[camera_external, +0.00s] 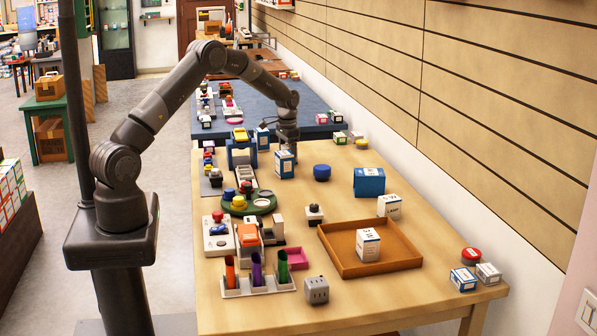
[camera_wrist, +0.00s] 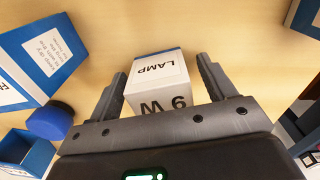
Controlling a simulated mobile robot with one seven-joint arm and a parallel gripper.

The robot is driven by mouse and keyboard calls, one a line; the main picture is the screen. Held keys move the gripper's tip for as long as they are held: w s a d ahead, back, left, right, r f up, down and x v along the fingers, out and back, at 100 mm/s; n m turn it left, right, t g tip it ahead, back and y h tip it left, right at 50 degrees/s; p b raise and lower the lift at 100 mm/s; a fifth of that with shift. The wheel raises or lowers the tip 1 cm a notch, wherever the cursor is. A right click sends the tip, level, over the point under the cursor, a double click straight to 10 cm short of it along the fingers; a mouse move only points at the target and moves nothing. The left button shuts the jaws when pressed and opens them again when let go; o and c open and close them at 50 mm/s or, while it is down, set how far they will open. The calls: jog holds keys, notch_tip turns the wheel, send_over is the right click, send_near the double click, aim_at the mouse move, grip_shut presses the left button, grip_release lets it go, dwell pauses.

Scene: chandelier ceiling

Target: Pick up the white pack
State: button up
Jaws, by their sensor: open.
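A white pack (camera_wrist: 158,78) marked "LAMP" and "9 W" lies between the two fingers of my gripper (camera_wrist: 165,88) in the wrist view. The fingers stand apart on either side of it, and the gripper body covers its near end. I cannot see either finger pressing on it. In the external view my gripper (camera_external: 287,148) points down over the far part of the wooden table, just behind a white and blue box (camera_external: 284,165). I cannot clearly pick out the lamp pack there.
A blue round tub (camera_external: 321,172) and a blue box (camera_external: 369,182) stand to the right. A brown tray (camera_external: 405,262) holds a white box (camera_external: 368,244). Another white box (camera_external: 388,206) stands behind the tray. A green round tray (camera_external: 262,208) is nearer on the left.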

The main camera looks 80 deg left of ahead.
jog(key=shift+c, duration=0.2)
jog(key=c, duration=1)
jog(key=shift+r, duration=0.55)
jog(key=r, duration=0.2)
jog(key=d+r, duration=0.1)
jog(key=shift+w+r, duration=0.1)
jog(key=shift+r, duration=0.3)
jog(key=d+r, duration=0.2)
jog(key=d, duration=0.1)
jog(key=d+r, duration=0.2)
jog(key=d, duration=0.2)
jog(key=d+r, duration=0.2)
jog(key=d, duration=0.1)
jog(key=shift+w+d, duration=0.25)
jog(key=shift+d, duration=0.15)
